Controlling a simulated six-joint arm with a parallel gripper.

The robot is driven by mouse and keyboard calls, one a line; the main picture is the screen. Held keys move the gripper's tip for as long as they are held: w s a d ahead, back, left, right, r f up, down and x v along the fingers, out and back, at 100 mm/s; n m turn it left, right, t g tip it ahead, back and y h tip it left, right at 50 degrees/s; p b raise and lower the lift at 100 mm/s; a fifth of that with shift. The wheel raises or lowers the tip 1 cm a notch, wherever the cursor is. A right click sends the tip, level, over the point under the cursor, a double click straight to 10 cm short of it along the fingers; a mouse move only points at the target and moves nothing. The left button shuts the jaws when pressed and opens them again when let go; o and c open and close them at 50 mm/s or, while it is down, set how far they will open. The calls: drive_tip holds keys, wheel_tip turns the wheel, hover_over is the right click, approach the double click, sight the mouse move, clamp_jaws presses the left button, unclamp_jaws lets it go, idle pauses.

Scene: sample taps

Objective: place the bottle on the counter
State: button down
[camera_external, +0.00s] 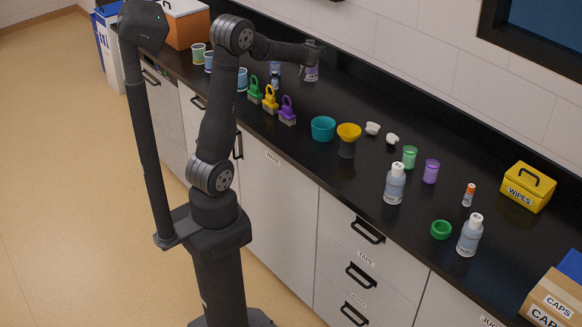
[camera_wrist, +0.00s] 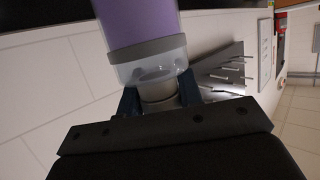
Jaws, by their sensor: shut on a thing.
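My gripper (camera_external: 314,48) is at the far side of the black counter (camera_external: 330,165), near the back wall. In the wrist view my gripper (camera_wrist: 160,97) is shut on the narrow grey end of a bottle (camera_wrist: 140,25) with a purple body and a clear, rounded shoulder. In the external view the bottle (camera_external: 311,74) hangs below my gripper, small and partly hidden. I cannot tell whether its base touches the counter.
Yellow (camera_external: 270,101), green (camera_external: 254,92) and purple (camera_external: 287,112) brushes stand left of centre. A teal bowl (camera_external: 323,128), a yellow funnel (camera_external: 348,135) on a dark holder, and green (camera_external: 410,157) and purple (camera_external: 431,171) cups are nearby. A yellow wipes box (camera_external: 527,187) is at right.

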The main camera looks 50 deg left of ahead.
wheel_tip(320, 180, up, 3)
drive_tip(key=shift+f, duration=0.2)
drive_tip(key=shift+w+d+r, duration=0.1)
drive_tip(key=shift+w+d, duration=0.25)
drive_tip(key=shift+d, duration=0.3)
drive_tip(key=w+d+m+t+h, duration=0.2)
drive_tip(key=w+d, duration=0.2)
drive_tip(key=d, duration=0.9)
drive_tip(key=w+d+m+t+h, duration=0.1)
drive_tip(key=w+d+m+h, duration=0.3)
drive_tip(key=d, duration=0.8)
drive_tip(key=s+d+m+t+h, duration=0.1)
drive_tip(key=s+d+m+h, duration=0.2)
drive_tip(key=d, duration=2.5)
drive_tip(key=s+d+m+h, duration=0.2)
drive_tip(key=s+d, duration=0.3)
drive_tip(key=d, duration=0.4)
drive_tip(key=s+d+m+g+h, duration=0.1)
drive_tip(key=s+d+h, duration=0.25)
drive_tip(key=d, duration=0.65)
drive_tip(key=s+d+m+h, duration=0.1)
drive_tip(key=s+d+m, duration=0.1)
drive_tip(key=s+d, duration=0.5)
drive_tip(key=s+d+m+g+h, duration=0.3)
drive_tip(key=s+d+m+h, duration=0.1)
drive_tip(key=s+d, duration=1.6)
drive_tip(key=w+f, duration=1.1)
drive_tip(key=f, duration=0.5)
drive_tip(key=shift+w, duration=0.4)
